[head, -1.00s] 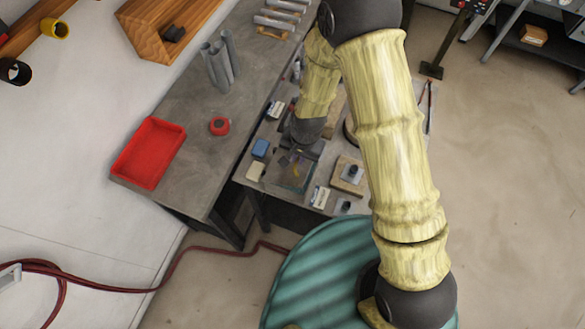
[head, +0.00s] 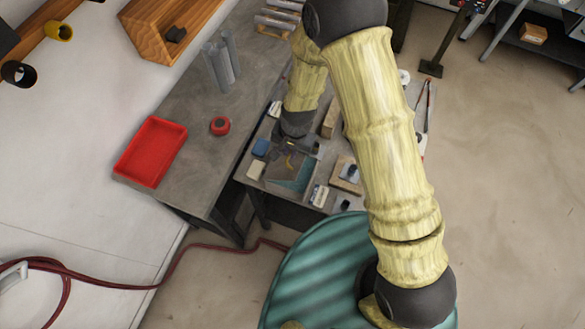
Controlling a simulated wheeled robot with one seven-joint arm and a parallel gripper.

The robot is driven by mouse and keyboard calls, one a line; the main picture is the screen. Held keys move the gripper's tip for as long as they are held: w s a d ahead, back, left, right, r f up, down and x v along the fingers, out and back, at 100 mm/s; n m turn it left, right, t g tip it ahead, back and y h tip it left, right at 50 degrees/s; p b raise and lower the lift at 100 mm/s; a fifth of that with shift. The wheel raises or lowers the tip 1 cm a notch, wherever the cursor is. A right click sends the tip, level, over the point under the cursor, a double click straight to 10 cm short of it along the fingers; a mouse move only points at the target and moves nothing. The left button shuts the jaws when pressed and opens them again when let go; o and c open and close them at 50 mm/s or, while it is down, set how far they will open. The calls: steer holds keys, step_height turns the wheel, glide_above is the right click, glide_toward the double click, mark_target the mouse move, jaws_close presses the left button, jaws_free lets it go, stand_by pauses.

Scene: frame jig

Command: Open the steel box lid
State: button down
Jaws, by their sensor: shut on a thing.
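The steel box (head: 303,180) sits on the lower bench near its front left, small in the head view. Its grey lid (head: 281,168) looks tilted up, and a teal inside shows to the right of it. My gripper (head: 291,153) is at the lid's far side and is shut on the lid, near a small yellow part. The fingertips are too small and partly hidden to see the exact contact.
A blue block (head: 260,147) and a pale block (head: 255,169) lie left of the box. A white-labelled item (head: 319,195) and a wooden block with a dark knob (head: 346,174) stand to the right. A red tray (head: 150,151) and red roll (head: 220,125) lie on the higher bench.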

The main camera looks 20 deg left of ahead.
steer(key=shift+a+r+p, duration=0.3)
steer(key=shift+a+r, duration=0.2)
steer(key=shift+a, duration=0.4)
steer(key=shift+w+a+r+p, duration=0.1)
steer(key=shift+a+r+p, duration=0.15)
steer(key=shift+a, duration=0.4)
steer(key=shift+a+r+p, duration=0.15)
steer(key=shift+a+p, duration=0.05)
steer(key=shift+a, duration=0.4)
steer(key=a, duration=0.2)
steer(key=shift+w+a+r, duration=0.1)
steer(key=shift+a+r, duration=0.05)
steer(key=shift+a, duration=0.15)
